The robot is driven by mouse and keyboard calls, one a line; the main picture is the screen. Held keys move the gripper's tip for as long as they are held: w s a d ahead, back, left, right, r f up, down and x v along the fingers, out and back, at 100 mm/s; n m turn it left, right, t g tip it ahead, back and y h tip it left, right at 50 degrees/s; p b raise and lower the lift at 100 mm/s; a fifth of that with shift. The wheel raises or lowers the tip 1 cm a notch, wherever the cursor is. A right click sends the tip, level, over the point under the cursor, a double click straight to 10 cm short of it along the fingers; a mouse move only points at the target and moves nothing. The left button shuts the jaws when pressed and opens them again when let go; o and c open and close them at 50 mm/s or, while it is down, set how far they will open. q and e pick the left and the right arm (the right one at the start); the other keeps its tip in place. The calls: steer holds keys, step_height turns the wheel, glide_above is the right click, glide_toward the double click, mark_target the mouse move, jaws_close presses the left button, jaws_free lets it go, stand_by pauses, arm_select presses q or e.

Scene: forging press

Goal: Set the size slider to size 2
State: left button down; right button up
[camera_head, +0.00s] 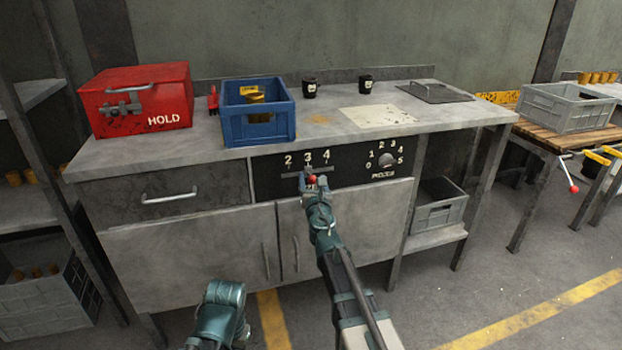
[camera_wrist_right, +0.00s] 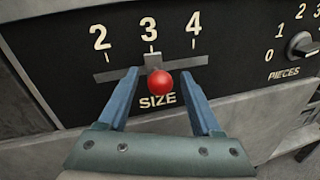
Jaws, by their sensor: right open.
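The size slider has a red ball knob (camera_head: 311,180) on a grey track in the black panel (camera_head: 265,180). In the right wrist view the knob (camera_wrist_right: 161,83) stands below the 3, with the marks 2 and 4 to either side. My right gripper (camera_head: 316,184) is in front of the panel. In the right wrist view its two blue fingers (camera_wrist_right: 161,88) are open, one on each side of the knob, with a gap to it on both sides. The left arm shows at the bottom of the head view; its fingers are not visible.
A pieces dial (camera_head: 387,159) sits right of the slider. A drawer handle (camera_head: 169,197) sticks out at left. Floor in front is clear.

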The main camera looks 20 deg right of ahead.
steer(key=shift+w+d, duration=0.1)
steer(key=shift+w, duration=0.25)
jaws_close()
stand_by(1.1)
